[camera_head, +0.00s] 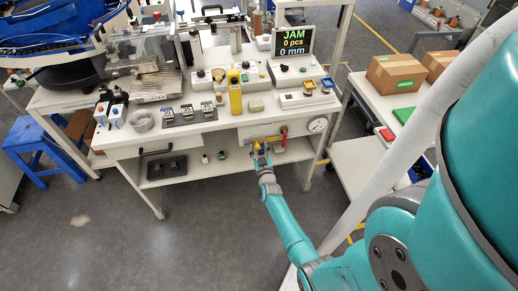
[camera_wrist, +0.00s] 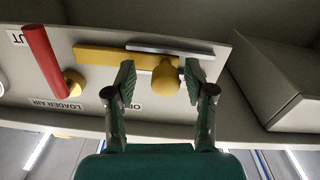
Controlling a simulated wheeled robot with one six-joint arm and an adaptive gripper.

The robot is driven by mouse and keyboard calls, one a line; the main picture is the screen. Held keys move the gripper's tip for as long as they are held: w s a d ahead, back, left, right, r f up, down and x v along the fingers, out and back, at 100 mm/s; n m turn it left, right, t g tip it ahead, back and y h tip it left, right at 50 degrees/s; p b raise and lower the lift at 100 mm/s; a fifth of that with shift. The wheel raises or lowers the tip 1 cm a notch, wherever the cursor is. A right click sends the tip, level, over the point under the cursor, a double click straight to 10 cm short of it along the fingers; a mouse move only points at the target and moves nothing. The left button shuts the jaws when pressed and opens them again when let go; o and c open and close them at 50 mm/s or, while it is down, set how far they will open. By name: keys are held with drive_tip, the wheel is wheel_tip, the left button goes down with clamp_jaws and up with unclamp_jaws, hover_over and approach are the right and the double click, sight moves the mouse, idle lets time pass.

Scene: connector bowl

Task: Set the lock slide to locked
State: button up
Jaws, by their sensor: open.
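The lock slide, a yellow bar with a round yellow knob (camera_wrist: 166,78), is on the white panel under the bench top. The wrist view shows the panel upside down. In the head view the yellow piece (camera_head: 262,139) is just beyond my gripper (camera_head: 262,152). My gripper (camera_wrist: 159,82) is open, with one finger on each side of the knob. A gap shows on both sides, and I cannot tell how deep the fingers reach. A grey strip lies along the bar. The lettering by the knob is partly hidden by a finger.
A red lever (camera_wrist: 42,62) on a brass pivot, labelled LOADER AIR, is beside the slide. A round gauge (camera_head: 318,125) is on the panel's right. A light box-shaped part (camera_wrist: 275,85) stands close by in the wrist view. The display (camera_head: 293,42) reads JAM.

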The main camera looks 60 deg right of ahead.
drive_tip(key=shift+a, duration=0.15)
drive_tip(key=v, duration=1.1)
drive_tip(key=shift+s+a, duration=0.25)
drive_tip(key=shift+s, duration=0.1)
drive_tip(key=s+a+r+n+t+y, duration=0.1)
drive_tip(key=s+a+r+y, duration=0.15)
drive_tip(key=a, duration=0.55)
drive_tip(key=s+a+r+n+t+y, duration=0.15)
drive_tip(key=s+a, duration=0.25)
drive_tip(key=a, duration=0.4)
drive_tip(key=s+a+r+n+t+y, duration=0.1)
drive_tip(key=s+a+r+n+y, duration=0.15)
drive_tip(key=a, duration=0.55)
drive_tip(key=s+a+r+n+y, duration=0.1)
drive_tip(key=s+a+r+y, duration=0.2)
drive_tip(key=r, duration=0.6)
drive_tip(key=s+a+r+n+y, duration=0.2)
drive_tip(key=s+a+r+y, duration=0.2)
drive_tip(key=s+a+r, duration=0.4)
drive_tip(key=s+r, duration=0.1)
drive_tip(key=s, duration=0.1)
drive_tip(key=shift+s+a+r, duration=0.2)
drive_tip(key=shift+s+r, duration=0.15)
drive_tip(key=shift+y, duration=0.25)
